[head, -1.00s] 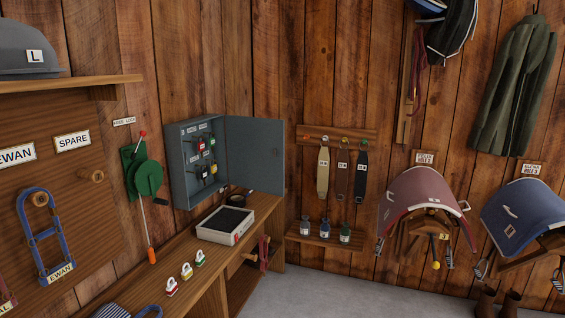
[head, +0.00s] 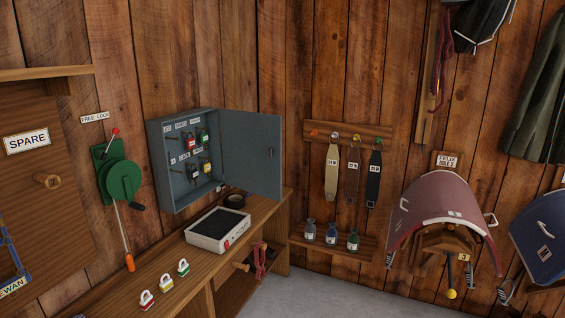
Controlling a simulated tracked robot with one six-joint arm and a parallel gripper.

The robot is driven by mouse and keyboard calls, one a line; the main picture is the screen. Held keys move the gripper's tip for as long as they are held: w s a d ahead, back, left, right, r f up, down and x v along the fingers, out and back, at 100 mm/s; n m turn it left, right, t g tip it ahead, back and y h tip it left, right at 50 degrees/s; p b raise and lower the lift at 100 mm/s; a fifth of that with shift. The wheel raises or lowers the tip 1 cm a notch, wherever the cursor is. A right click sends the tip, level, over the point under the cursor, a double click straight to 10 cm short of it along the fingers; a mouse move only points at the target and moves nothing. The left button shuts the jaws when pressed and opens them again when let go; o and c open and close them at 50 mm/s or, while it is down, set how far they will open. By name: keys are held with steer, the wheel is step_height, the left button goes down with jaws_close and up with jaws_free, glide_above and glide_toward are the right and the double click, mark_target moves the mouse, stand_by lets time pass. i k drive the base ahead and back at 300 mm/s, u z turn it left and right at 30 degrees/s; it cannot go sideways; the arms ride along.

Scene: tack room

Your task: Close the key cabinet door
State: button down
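The grey key cabinet (head: 160,169) hangs on the wooden wall above the bench in the head view. Its door (head: 252,150) is open, swung out to the right, with a small dark latch near its free edge. My gripper is not in view.
A green winch (head: 122,180) is left of the cabinet. Grey floor (head: 330,290) is open to the right.

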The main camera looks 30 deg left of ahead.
mark_target(247, 137)
steer(key=u, duration=0.35)
steer(key=i, duration=1.45)
steer(key=u, duration=0.85)
steer(key=i, duration=0.6)
steer(key=u, duration=1)
steer(key=i, duration=0.8)
steer(key=u, duration=0.45)
